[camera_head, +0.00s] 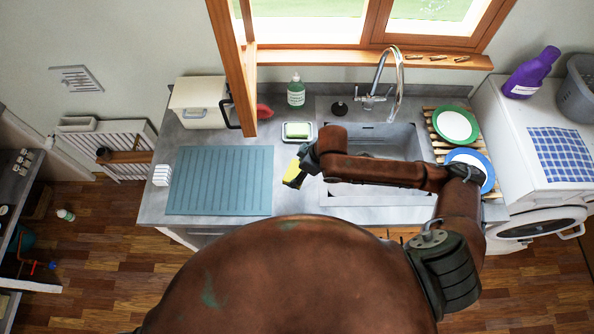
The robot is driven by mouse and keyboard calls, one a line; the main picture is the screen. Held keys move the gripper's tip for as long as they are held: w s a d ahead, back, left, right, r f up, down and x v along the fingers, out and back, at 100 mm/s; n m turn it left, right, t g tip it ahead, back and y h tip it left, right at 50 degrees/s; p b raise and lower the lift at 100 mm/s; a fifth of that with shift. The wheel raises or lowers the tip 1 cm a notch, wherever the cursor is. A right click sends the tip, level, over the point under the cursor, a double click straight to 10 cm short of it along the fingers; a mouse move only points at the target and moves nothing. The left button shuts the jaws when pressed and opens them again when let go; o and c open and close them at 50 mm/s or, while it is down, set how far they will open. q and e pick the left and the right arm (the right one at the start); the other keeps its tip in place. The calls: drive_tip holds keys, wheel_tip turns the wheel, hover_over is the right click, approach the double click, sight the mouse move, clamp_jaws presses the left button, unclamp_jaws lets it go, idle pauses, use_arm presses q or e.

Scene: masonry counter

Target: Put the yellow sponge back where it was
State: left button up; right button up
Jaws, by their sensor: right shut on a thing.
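My right gripper (293,180) is at the end of the brown arm that reaches in from the right, left of the sink's front left corner. It is shut on the yellow sponge (295,172), held over the counter between the ribbed teal mat and the sink (335,190). The dark fingers and wrist cover part of the sponge. I cannot tell how high it is above the counter. A small dish (289,138) behind it holds a green and white block (298,129). My left gripper is out of view.
The ribbed mat (220,180) lies bare at left. A green bottle (296,93), a wooden post (232,60) and a faucet (393,75) stand at the back. A rack with plates (455,125) is right of the sink.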

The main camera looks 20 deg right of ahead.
drive_tip(key=w+f, duration=0.2)
drive_tip(key=f, duration=0.1)
drive_tip(key=w+f, duration=0.2)
drive_tip(key=shift+d, duration=0.4)
drive_tip(key=shift+w+f, duration=0.15)
drive_tip(key=shift+f, duration=0.05)
drive_tip(key=shift+w+d+f+p, duration=0.15)
drive_tip(key=shift+f+p, duration=0.35)
drive_tip(key=shift+f, duration=1.25)
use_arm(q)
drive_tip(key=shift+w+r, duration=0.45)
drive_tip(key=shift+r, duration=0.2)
use_arm(e)
drive_tip(key=o, duration=0.7)
drive_tip(key=shift+f, duration=0.1)
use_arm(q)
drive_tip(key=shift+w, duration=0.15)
use_arm(e)
drive_tip(key=shift+o, duration=0.2)
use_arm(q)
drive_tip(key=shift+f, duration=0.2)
use_arm(e)
drive_tip(key=v, duration=1.2)
